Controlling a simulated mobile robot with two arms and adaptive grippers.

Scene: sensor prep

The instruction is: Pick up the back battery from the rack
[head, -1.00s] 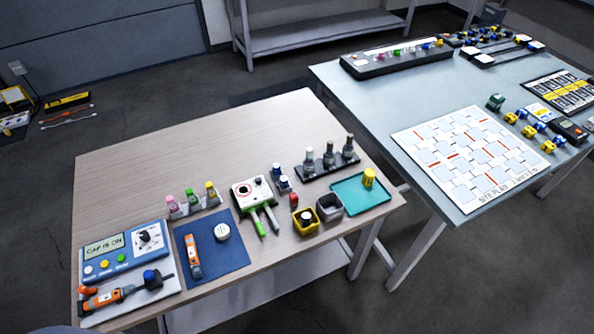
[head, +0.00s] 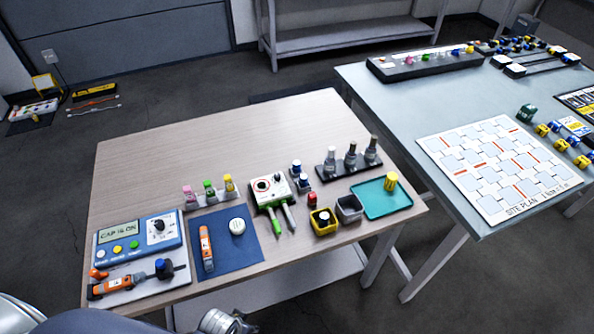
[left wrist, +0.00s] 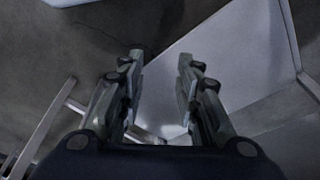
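Two small blue-topped cylinders, which look like the batteries, stand one behind the other in a small pale rack in the middle of the wooden table. The back battery (head: 296,167) is just behind the front battery (head: 304,181). They are too small to see in detail. My left gripper (left wrist: 161,56) is open and empty in the left wrist view, with the floor and table frame below it. No battery shows in that view. My right gripper is not seen.
A red cap (head: 312,200), yellow bin (head: 322,228) and grey bin (head: 349,209) are in front. The table's back half (head: 220,145) is clear.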

